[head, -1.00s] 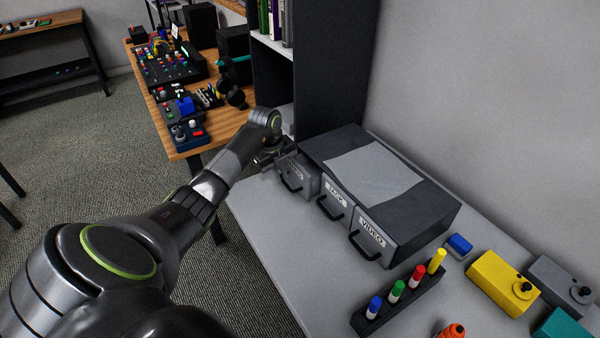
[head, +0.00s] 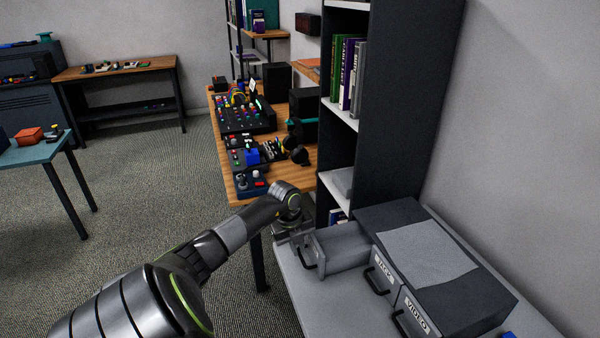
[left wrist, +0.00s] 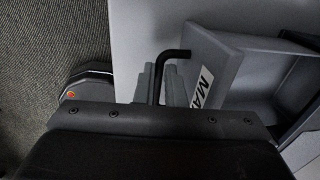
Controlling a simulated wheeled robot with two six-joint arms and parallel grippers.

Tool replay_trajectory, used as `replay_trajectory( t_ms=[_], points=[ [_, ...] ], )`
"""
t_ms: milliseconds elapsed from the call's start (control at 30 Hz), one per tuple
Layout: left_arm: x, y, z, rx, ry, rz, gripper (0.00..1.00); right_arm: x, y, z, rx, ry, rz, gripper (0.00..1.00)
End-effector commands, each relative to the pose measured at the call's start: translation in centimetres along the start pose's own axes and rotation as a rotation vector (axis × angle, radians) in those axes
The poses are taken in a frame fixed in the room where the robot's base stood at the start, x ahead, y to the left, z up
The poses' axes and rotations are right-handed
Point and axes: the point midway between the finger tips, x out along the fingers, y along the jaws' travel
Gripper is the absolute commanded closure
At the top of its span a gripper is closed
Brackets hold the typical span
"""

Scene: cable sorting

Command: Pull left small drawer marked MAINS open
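The left small drawer (head: 343,246) of the dark grey cabinet stands pulled out, and the part of its inside that shows looks empty. Its front carries a label (left wrist: 203,86) reading "MA" in the left wrist view, with the rest hidden. My left gripper (head: 291,238) is at the drawer front. In the left wrist view its fingers (left wrist: 159,84) lie on both sides of the black handle (left wrist: 174,54) and look closed on it. My right gripper is in neither view.
The JACK drawer (head: 384,270) and VIDEO drawer (head: 413,312) beside it are shut. A grey sheet lies on the cabinet top (head: 490,300). A tall dark shelf (head: 405,120) stands behind. The grey table (head: 330,305) is clear in front of the drawers.

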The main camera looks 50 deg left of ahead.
Motion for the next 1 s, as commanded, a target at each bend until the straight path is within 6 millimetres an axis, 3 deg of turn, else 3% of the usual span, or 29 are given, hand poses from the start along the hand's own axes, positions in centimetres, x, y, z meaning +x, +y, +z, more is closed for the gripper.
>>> replay_trajectory(
  t_ms=[33,167,567,1000],
  points=[
    [-0.2,-0.1,0.3,-0.001,-0.01,-0.001,0.85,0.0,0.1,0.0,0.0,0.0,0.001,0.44],
    [-0.2,-0.1,0.2,0.0,-0.007,-0.001,0.69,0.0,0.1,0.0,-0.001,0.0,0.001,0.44],
    [-1.0,-0.1,0.2,0.001,-0.005,-0.001,0.69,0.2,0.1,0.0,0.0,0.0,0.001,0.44],
    [-9.9,0.0,0.3,0.002,-0.01,-0.001,0.69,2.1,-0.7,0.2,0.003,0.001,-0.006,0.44]
  ],
)
